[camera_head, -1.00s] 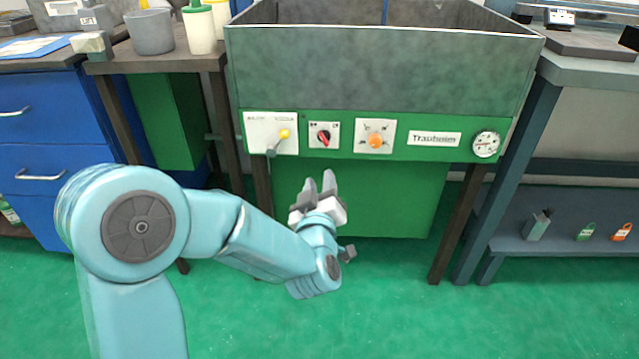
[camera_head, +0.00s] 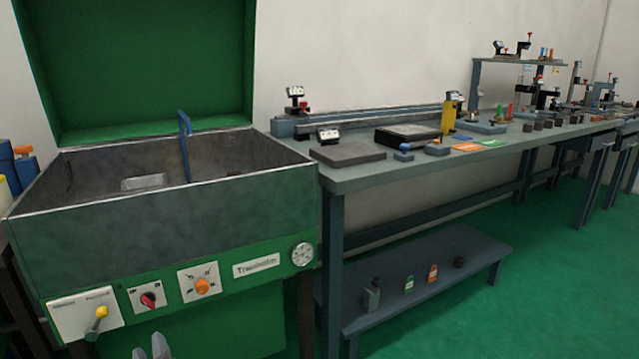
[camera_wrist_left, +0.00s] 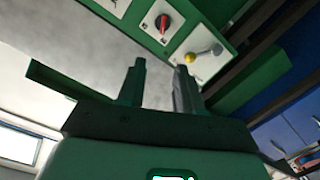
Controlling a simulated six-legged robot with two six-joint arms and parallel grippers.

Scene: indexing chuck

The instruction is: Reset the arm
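My left gripper (camera_head: 150,349) shows only as two grey fingertips at the bottom edge of the head view, in front of the green machine's lower front. The rest of the left arm is out of that view. In the left wrist view its two fingers (camera_wrist_left: 160,75) stand apart with nothing between them. Beyond them are a lever with a yellow knob (camera_wrist_left: 191,57) and a red switch (camera_wrist_left: 162,22) on the machine's panel. A gap separates the fingertips from the panel in the head view. My right gripper is in neither view.
The green machine (camera_head: 226,298) has a grey open tub (camera_head: 170,222) with a raised green lid (camera_head: 140,60). A long grey bench (camera_head: 350,183) with several small fixtures runs to the right. A low shelf (camera_head: 420,290) sits under it. Green floor is clear at the right.

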